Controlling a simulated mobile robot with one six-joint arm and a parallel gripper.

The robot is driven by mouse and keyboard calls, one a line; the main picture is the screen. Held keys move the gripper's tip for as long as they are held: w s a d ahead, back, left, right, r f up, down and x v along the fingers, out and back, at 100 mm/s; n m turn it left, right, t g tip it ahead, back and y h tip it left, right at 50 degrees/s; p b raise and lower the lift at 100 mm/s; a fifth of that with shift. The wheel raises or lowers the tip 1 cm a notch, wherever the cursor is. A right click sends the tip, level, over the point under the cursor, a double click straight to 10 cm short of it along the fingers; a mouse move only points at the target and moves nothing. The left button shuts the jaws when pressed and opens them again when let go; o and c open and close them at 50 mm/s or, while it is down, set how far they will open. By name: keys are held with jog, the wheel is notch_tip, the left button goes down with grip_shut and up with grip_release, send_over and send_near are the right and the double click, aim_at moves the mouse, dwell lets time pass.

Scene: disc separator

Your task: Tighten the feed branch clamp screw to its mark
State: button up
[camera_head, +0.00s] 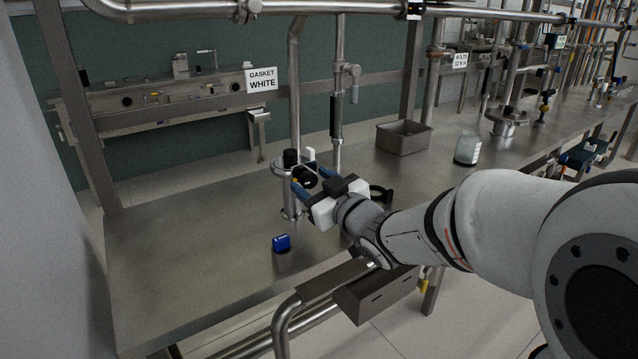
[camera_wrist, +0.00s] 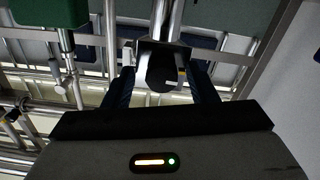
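The feed branch clamp (camera_head: 283,167) is a metal ring clamp on a short upright pipe stub near the middle of the bench. Its black screw knob (camera_head: 305,179) faces my gripper. In the wrist view the black knob (camera_wrist: 158,72) sits below a metal pipe, with a small yellow mark (camera_wrist: 182,76) at its right edge. My gripper (camera_head: 311,180) has its two blue fingers on either side of the knob. In the wrist view the fingers (camera_wrist: 163,80) flank it left and right. Whether they touch it is unclear.
A small blue block (camera_head: 281,243) lies on the bench at front left. A black ring (camera_head: 380,193) lies behind my wrist. Upright pipes rise behind the clamp. The bench's left part is clear.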

jog(key=shift+f, duration=0.1)
jog(key=p+v, duration=0.1)
jog(key=v, duration=0.7)
jog(key=shift+w, duration=0.1)
